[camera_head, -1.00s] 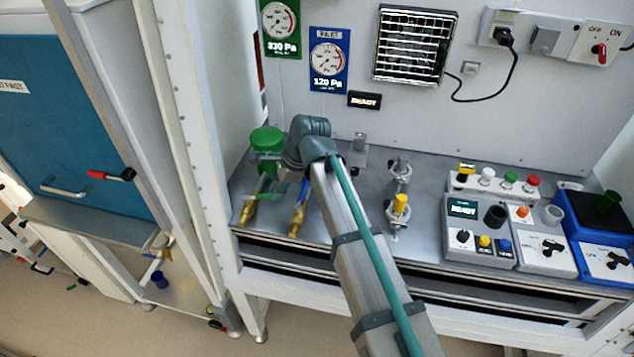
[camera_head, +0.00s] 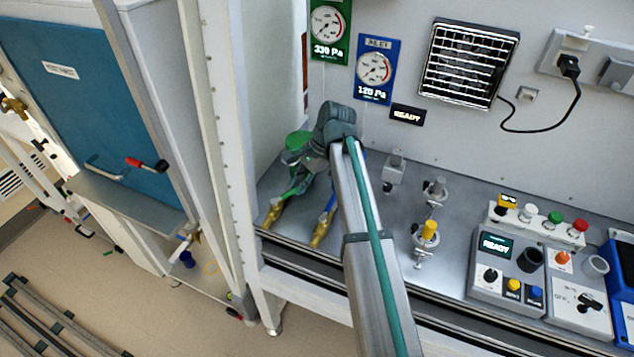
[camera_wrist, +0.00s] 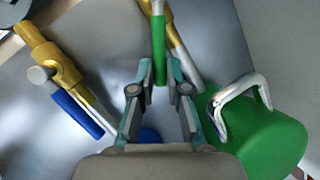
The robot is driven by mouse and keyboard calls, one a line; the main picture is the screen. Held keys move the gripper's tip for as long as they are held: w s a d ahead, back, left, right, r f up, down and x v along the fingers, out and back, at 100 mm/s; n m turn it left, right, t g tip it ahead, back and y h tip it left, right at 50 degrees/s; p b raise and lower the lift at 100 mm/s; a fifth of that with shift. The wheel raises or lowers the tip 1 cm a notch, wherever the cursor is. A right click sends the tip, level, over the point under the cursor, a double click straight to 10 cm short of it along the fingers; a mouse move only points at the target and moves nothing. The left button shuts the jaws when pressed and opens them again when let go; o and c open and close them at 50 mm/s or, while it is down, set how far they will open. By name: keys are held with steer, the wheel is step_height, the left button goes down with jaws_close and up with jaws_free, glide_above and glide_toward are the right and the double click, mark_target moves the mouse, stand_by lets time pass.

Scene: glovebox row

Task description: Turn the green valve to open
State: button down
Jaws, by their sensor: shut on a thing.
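The green valve has a brass body (camera_head: 275,210) and a green lever (camera_head: 294,190), at the left end of the grey bench. In the wrist view, the green lever (camera_wrist: 160,45) runs down from the top between my fingertips. My gripper (camera_wrist: 161,72) is shut on this lever. In the head view, my gripper (camera_head: 312,166) is partly hidden by my own wrist and sits over the lever. A valve with a blue lever (camera_head: 331,206) and brass body stands just to the right; it shows at the left in the wrist view (camera_wrist: 78,112).
A green canister (camera_wrist: 265,140) with a metal handle is close to my gripper on the right in the wrist view. Clamps, one with a yellow top (camera_head: 429,231), stand to the right on the bench. A white frame post (camera_head: 225,150) rises to the left.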

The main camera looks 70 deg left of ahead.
stand_by(0.3)
steer(key=c, duration=1.2)
jaws_free()
steer(key=shift+o, duration=0.2)
